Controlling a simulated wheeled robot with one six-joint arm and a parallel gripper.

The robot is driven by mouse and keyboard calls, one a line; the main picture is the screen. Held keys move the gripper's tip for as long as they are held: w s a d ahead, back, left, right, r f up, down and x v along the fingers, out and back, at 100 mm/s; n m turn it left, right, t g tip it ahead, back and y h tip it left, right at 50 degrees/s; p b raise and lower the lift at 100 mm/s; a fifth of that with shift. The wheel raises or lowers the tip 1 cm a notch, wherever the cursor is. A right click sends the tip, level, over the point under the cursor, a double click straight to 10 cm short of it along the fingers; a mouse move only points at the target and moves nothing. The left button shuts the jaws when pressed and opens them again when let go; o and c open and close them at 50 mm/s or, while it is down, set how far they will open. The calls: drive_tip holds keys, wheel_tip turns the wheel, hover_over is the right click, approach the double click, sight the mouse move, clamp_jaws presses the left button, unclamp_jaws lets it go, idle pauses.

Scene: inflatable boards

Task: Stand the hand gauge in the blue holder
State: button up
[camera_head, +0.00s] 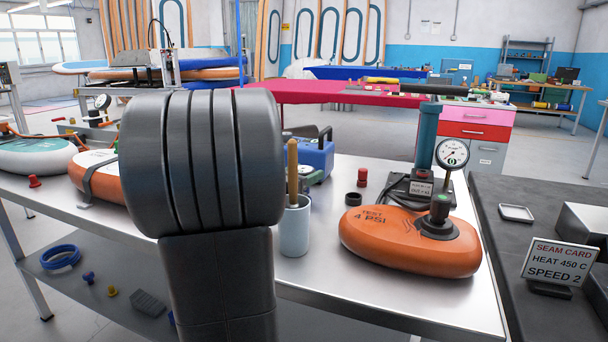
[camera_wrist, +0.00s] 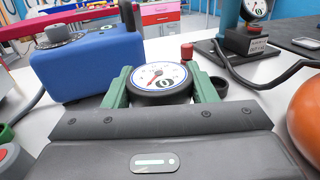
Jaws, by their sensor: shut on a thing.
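The hand gauge (camera_wrist: 157,80), with a round white dial, blue ring and dark rim, is between the green fingers of my gripper (camera_wrist: 162,86) in the wrist view. The gripper is shut on it, and the dial faces the camera. The gauge's lower part is hidden by the gripper body.
A blue box (camera_wrist: 88,64) stands left of the gauge. A black ring (camera_head: 353,199) and a red cap (camera_head: 361,178) are on the steel table (camera_head: 330,292). An orange test float (camera_head: 400,245) fills its right side. Another gauge (camera_head: 452,153) stands behind it.

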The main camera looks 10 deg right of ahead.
drive_tip(key=o, duration=1.1)
drive_tip(key=shift+f, duration=0.1)
drive_tip(key=p+v, duration=0.1)
drive_tip(key=v, duration=1.3)
drive_tip(key=shift+w+d, duration=0.15)
drive_tip(key=b+x, duration=0.1)
drive_tip(key=x, duration=1.2)
drive_tip(key=shift+w+d, duration=0.1)
drive_tip(key=shift+d, duration=0.15)
drive_tip(key=shift+w+r, duration=0.1)
drive_tip(key=shift+r, duration=0.15)
drive_tip(key=shift+r+p, duration=0.15)
drive_tip(key=shift+p, duration=0.2)
